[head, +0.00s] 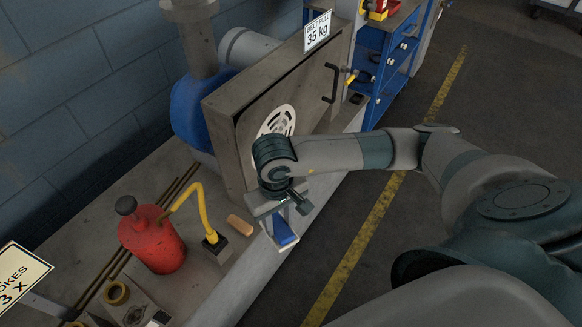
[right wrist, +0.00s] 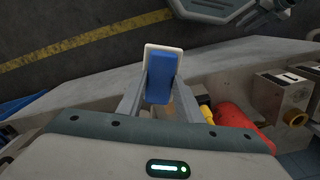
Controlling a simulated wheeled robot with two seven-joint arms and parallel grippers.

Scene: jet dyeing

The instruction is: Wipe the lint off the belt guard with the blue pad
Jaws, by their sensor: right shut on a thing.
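The belt guard (head: 225,125) is a large brown-grey box on the bench, with a round pale slotted vent (head: 284,113) and a dark handle (head: 332,82) on its front. My right gripper (head: 282,228) is shut on the blue pad (head: 284,233), below and in front of the guard, apart from it. In the right wrist view the blue pad (right wrist: 161,78) with a pale backing sits between the fingers. My right wrist covers part of the vent and the guard's lower front. I cannot make out lint on the guard. My left gripper is not in view.
A red oil can (head: 152,243) with a yellow spout stands on the bench at left, near a small orange-brown block (head: 241,225). A blue motor (head: 190,110) is behind the guard. A blue shelf cart (head: 385,60) stands beyond. The floor right of the bench is open.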

